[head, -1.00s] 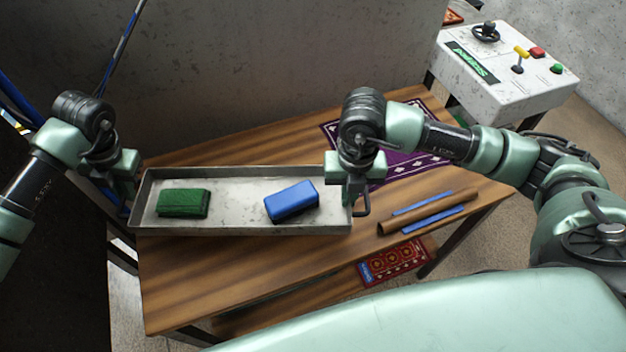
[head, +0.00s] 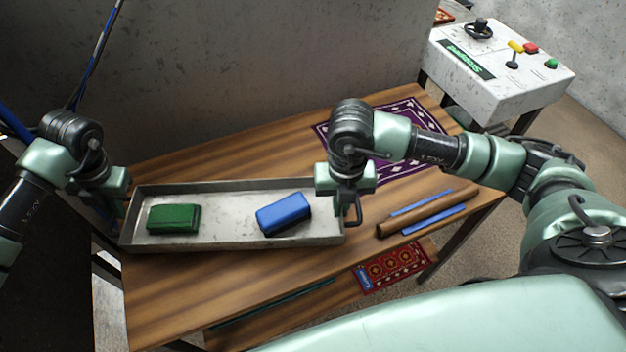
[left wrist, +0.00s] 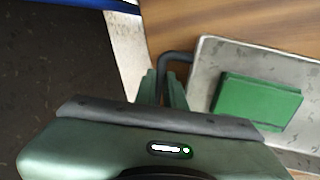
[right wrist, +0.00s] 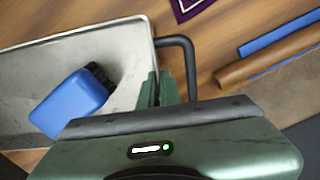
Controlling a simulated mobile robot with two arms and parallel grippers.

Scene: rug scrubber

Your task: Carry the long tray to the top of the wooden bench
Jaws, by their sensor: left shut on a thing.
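The long grey metal tray (head: 235,187) is over the wooden bench (head: 220,290), its left end close to the bench's left edge. I cannot tell whether it touches the bench top. A green block (head: 174,218) and a blue block (head: 284,213) lie in it. My left gripper (left wrist: 163,88) is shut on the dark handle (left wrist: 178,57) at the tray's left end. My right gripper (right wrist: 160,88) is at the tray's right end, its fingers by the rim, with the bar of the right handle (right wrist: 190,65) beside them. Its jaw gap is unclear.
A brown roll with blue strips (head: 425,212) lies on the bench right of the tray. A purple rug (head: 400,115) lies behind my right arm. A red rug (head: 392,266) is on a lower shelf. A white control box (head: 500,75) stands at the far right. A wall is behind.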

